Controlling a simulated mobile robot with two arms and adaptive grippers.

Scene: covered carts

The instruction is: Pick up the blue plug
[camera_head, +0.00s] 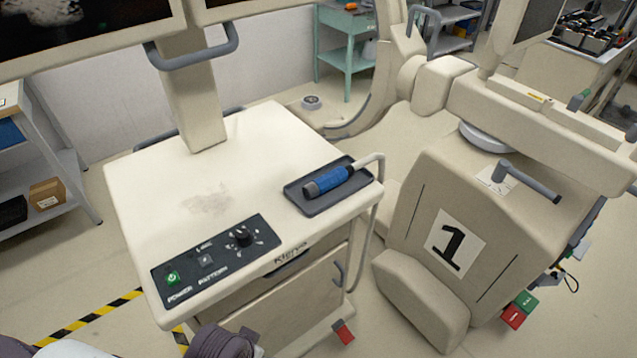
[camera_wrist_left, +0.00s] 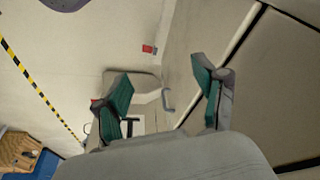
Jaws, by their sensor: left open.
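The blue plug (camera_head: 328,180), a blue cylinder with a dark end, lies in a shallow grey tray (camera_head: 318,205) at the right side of the cart's top (camera_head: 190,190). In the left wrist view my left gripper (camera_wrist_left: 165,97) is open, with two green-padded fingers and nothing between them. It faces the floor and the side of a cart, and the plug is not in that view. My right gripper is in neither view.
A control panel (camera_head: 217,257) with a knob and a green button sits on the cart's front edge. A screen post (camera_head: 195,95) rises at the back. A handle rail (camera_head: 378,195) runs beside the tray. A bulky machine marked 1 (camera_head: 400,240) stands at the right.

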